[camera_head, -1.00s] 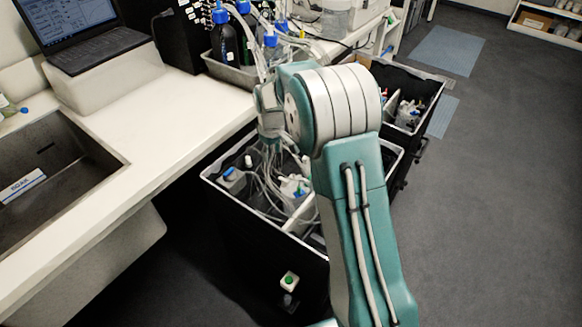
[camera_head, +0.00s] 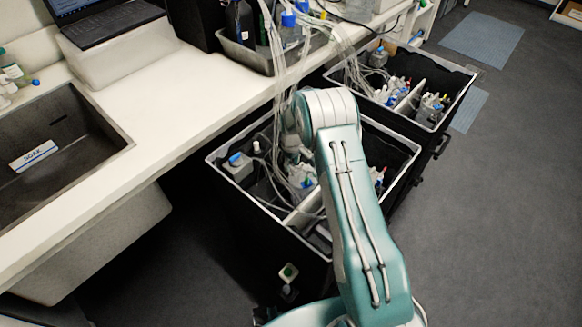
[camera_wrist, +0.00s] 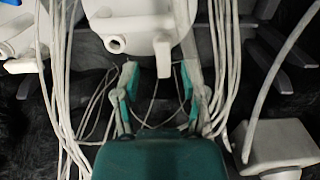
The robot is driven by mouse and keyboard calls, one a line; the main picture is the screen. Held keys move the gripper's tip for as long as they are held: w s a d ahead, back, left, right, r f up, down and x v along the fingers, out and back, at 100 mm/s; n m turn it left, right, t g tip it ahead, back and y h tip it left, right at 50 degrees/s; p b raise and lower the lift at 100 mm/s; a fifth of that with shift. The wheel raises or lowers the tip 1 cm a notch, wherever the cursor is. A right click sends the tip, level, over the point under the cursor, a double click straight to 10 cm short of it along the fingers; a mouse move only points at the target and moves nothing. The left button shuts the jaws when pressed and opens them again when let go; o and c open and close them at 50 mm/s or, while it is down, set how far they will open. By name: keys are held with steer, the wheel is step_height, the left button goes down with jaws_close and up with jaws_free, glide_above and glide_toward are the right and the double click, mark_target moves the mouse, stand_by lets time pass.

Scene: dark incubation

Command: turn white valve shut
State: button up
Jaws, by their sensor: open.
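My gripper (camera_wrist: 158,82) shows in the wrist view with its two teal-and-grey fingers apart. A white bottle-like body (camera_wrist: 145,14) with a round spout is at the top, just beyond the fingertips. A small white lever-like piece (camera_wrist: 163,58) hangs below it, between the fingertips and apart from them as far as I can tell; it may be the white valve. In the head view, my arm reaches down over the near black bin (camera_head: 214,160) and hides my gripper. A small white-topped fitting (camera_head: 257,148) stands in that bin, left of my arm.
Pale tubes (camera_wrist: 63,90) hang on both sides of my gripper. A grey box (camera_wrist: 275,145) is at lower right. A blue-topped fitting (camera_head: 236,159) stands in the near bin. A second bin (camera_head: 450,78) lies behind, the white counter (camera_head: 165,125) left, open floor right.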

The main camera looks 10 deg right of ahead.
steer(key=shift+d+f, duration=0.1)
steer(key=shift+f, duration=1)
steer(key=shift+a, duration=0.5)
steer(key=c, duration=0.6)
steer(key=shift+d, duration=0.25)
jaws_close()
